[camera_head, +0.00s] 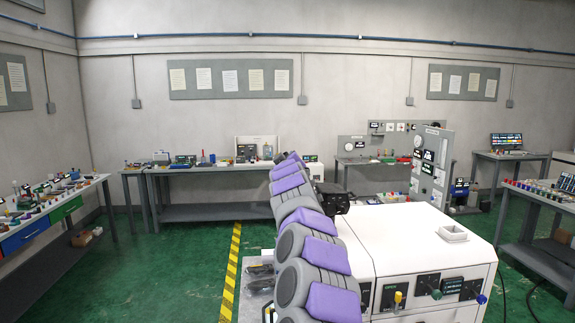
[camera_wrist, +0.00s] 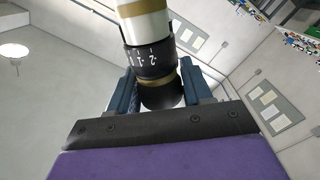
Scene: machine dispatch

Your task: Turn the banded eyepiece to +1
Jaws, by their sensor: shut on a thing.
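In the wrist view the banded eyepiece (camera_wrist: 158,84) is a dark cylinder with a gold band. It meets a black collar (camera_wrist: 150,62) with white scale marks, where a 2 and a 1 can be made out. A white and gold tube (camera_wrist: 146,25) continues beyond the collar. My gripper (camera_wrist: 158,74) has its blue fingers on both sides of the eyepiece, shut on it near the gold band. Which mark is set is too small to tell. In the head view my arm reaches forward and hides the eyepiece; my gripper cannot be made out clearly there.
A white machine cabinet (camera_head: 405,240) with levers on its front stands right of my arm. A grey panel with gauges (camera_head: 432,165) rises behind it. Workbenches line the walls, including a left bench (camera_head: 40,222). Green floor is open left of the yellow line (camera_head: 231,270).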

